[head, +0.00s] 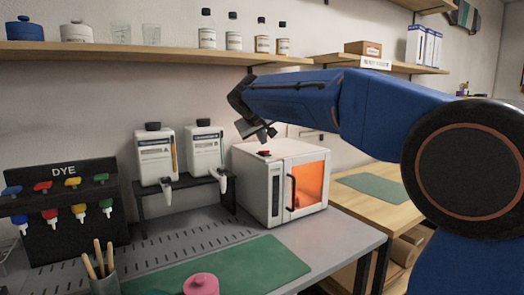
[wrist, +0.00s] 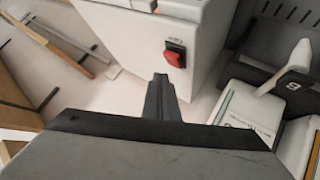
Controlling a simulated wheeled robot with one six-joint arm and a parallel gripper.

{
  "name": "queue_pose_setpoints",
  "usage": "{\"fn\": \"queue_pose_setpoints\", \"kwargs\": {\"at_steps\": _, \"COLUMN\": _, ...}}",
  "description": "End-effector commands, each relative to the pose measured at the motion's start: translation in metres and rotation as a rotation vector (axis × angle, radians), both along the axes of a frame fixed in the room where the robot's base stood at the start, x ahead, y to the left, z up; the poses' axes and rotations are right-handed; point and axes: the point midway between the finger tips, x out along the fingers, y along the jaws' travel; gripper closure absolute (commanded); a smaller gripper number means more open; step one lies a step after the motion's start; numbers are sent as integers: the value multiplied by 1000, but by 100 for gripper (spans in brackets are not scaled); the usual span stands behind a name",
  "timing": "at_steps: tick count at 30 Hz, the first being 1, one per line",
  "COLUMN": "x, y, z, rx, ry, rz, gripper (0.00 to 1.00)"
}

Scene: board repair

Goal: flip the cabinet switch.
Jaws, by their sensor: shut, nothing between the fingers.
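The cabinet (head: 256,185) is a white box with a glowing orange window and a dark handle, standing on the bench in the head view. Its red switch (head: 264,153) is on the top face, near the left front. In the wrist view the switch (wrist: 175,54) is a red rocker in a dark frame with a small label above it, on the pale cabinet face (wrist: 135,38). My gripper (head: 262,133) is above the cabinet top, close over the switch. In the wrist view my gripper (wrist: 161,82) is shut and empty, its tips just short of the switch with no clear contact.
Two white dispensers (head: 155,158) stand on a dark rack left of the cabinet. A black dye stand (head: 65,225) is farther left. A shelf with bottles (head: 208,30) runs above.

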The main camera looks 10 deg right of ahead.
Motion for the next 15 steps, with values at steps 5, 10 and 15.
{"fn": "queue_pose_setpoints", "kwargs": {"at_steps": 5, "x": -1, "y": 0, "z": 5, "rx": 1, "ry": -1, "rz": 0, "gripper": 100}}
{"fn": "queue_pose_setpoints", "kwargs": {"at_steps": 10, "x": -3, "y": -1, "z": 17, "rx": 1, "ry": -2, "rz": -1, "gripper": 100}}
{"fn": "queue_pose_setpoints", "kwargs": {"at_steps": 15, "x": -6, "y": -2, "z": 30, "rx": 1, "ry": -2, "rz": -1, "gripper": 100}}
